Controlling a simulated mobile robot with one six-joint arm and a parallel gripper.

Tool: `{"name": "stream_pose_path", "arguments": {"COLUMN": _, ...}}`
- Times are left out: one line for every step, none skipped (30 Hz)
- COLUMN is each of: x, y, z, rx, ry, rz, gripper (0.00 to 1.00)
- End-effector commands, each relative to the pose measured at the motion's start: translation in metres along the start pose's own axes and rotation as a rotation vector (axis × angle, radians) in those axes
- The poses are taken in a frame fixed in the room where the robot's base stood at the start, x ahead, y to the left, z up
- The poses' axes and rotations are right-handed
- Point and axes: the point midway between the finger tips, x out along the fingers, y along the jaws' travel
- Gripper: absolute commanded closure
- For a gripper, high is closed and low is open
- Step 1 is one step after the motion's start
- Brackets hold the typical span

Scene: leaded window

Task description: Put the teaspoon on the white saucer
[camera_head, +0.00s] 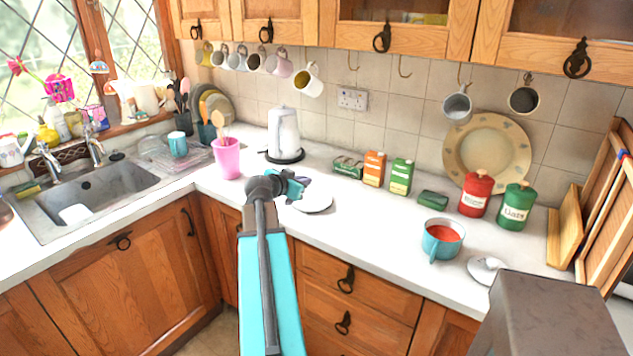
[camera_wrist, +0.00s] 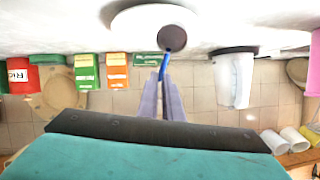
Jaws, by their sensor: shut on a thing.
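My gripper (camera_wrist: 163,85) is shut on the blue handle of the teaspoon (camera_wrist: 165,66). In the wrist view, which is upside down, the spoon's dull brownish bowl lies over the white saucer (camera_wrist: 130,22). I cannot tell whether the spoon touches the saucer or hangs just above it. In the head view my gripper (camera_head: 292,187) is at the left side of the white saucer (camera_head: 318,204), which lies on the worktop. The teaspoon is hard to make out there, against my gripper.
A pink tumbler (camera_head: 227,160) with utensils stands left of my gripper, and a white kettle (camera_head: 284,132) behind it. Small boxes (camera_head: 374,169) stand behind and right of the saucer. A teal mug (camera_head: 442,240) stands farther right. Worktop between saucer and mug is clear.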

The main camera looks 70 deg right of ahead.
Motion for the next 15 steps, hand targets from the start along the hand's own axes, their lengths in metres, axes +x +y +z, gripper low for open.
{"name": "stream_pose_path", "arguments": {"x": 0.01, "y": -0.001, "z": -0.006, "rx": 0.0, "ry": -0.001, "rz": 0.002, "gripper": 1.0}}
{"name": "stream_pose_path", "arguments": {"x": 0.015, "y": 0.0, "z": -0.008, "rx": 0.0, "ry": 0.0, "rz": 0.002, "gripper": 1.0}}
{"name": "stream_pose_path", "arguments": {"x": 0.021, "y": 0.001, "z": -0.01, "rx": 0.0, "ry": 0.0, "rz": 0.002, "gripper": 1.0}}
{"name": "stream_pose_path", "arguments": {"x": 0.026, "y": 0.002, "z": -0.011, "rx": 0.0, "ry": 0.0, "rz": 0.002, "gripper": 1.0}}
{"name": "stream_pose_path", "arguments": {"x": 0.03, "y": 0.002, "z": -0.012, "rx": 0.0, "ry": -0.001, "rz": 0.002, "gripper": 1.0}}
{"name": "stream_pose_path", "arguments": {"x": 0.036, "y": 0.003, "z": -0.014, "rx": 0.0, "ry": -0.001, "rz": 0.002, "gripper": 1.0}}
{"name": "stream_pose_path", "arguments": {"x": 0.04, "y": 0.003, "z": -0.016, "rx": 0.0, "ry": 0.0, "rz": 0.001, "gripper": 1.0}}
{"name": "stream_pose_path", "arguments": {"x": 0.044, "y": 0.004, "z": -0.017, "rx": 0.0, "ry": 0.0, "rz": 0.001, "gripper": 1.0}}
{"name": "stream_pose_path", "arguments": {"x": 0.048, "y": 0.004, "z": -0.018, "rx": 0.0, "ry": 0.0, "rz": 0.001, "gripper": 1.0}}
{"name": "stream_pose_path", "arguments": {"x": 0.05, "y": 0.005, "z": -0.018, "rx": 0.0, "ry": 0.0, "rz": 0.001, "gripper": 1.0}}
{"name": "stream_pose_path", "arguments": {"x": 0.052, "y": 0.005, "z": -0.019, "rx": 0.0, "ry": 0.0, "rz": 0.001, "gripper": 1.0}}
{"name": "stream_pose_path", "arguments": {"x": 0.054, "y": 0.005, "z": -0.019, "rx": 0.0, "ry": 0.0, "rz": 0.0, "gripper": 1.0}}
{"name": "stream_pose_path", "arguments": {"x": 0.055, "y": 0.005, "z": -0.019, "rx": 0.0, "ry": 0.0, "rz": 0.0, "gripper": 1.0}}
{"name": "stream_pose_path", "arguments": {"x": 0.056, "y": 0.005, "z": -0.019, "rx": 0.0, "ry": 0.0, "rz": -0.001, "gripper": 1.0}}
{"name": "stream_pose_path", "arguments": {"x": 0.056, "y": 0.006, "z": -0.019, "rx": 0.0, "ry": 0.0, "rz": -0.001, "gripper": 1.0}}
